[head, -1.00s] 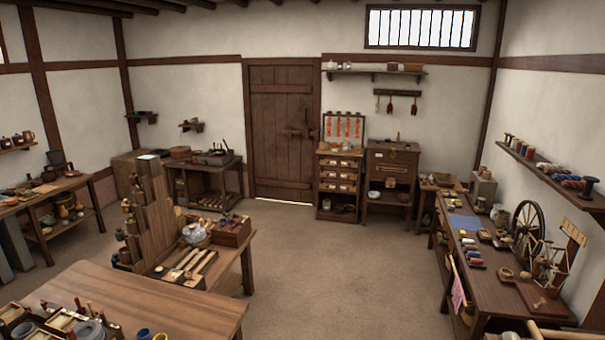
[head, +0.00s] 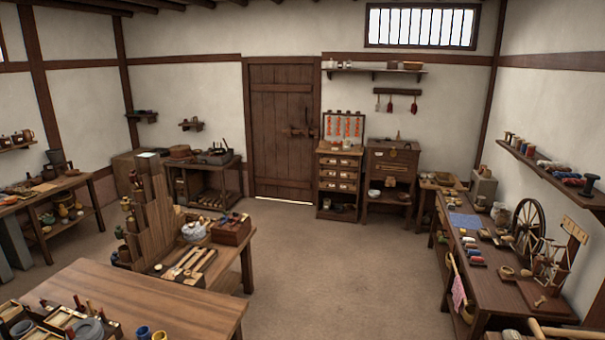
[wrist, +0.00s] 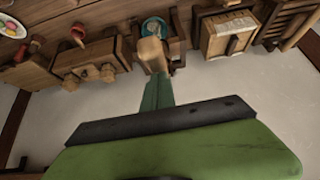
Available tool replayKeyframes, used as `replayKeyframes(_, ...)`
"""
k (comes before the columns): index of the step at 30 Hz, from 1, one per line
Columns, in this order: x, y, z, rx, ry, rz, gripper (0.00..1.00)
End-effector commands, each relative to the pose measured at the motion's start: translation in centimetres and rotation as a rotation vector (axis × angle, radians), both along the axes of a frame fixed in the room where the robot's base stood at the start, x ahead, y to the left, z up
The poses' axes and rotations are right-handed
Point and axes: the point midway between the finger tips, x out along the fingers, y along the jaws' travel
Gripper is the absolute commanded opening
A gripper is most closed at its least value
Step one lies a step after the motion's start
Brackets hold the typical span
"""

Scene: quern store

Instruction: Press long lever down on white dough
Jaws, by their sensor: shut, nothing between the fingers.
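My gripper (wrist: 158,80) shows in the wrist view as narrow green fingers, shut and empty, beyond a dark bar and a broad green body. A rounded tan wooden piece (wrist: 152,54) lies just past the fingertips, in front of a teal round thing (wrist: 155,28). I cannot tell whether this wooden piece is the long lever, or whether it touches the fingers. No white dough can be made out in either view. My gripper does not show in the head view.
In the head view, a wooden table (head: 150,292) stands near left, with a stepped wooden rack (head: 147,218) behind it. A long bench (head: 500,262) with a spinning wheel (head: 529,226) runs along the right. The middle floor (head: 330,265) is clear up to the door (head: 282,130).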

Motion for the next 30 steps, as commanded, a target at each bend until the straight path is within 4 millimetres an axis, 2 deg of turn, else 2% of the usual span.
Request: replayKeyframes(30,0.2,0.8,-1.3,0.001,-0.001,-0.001,0.0)
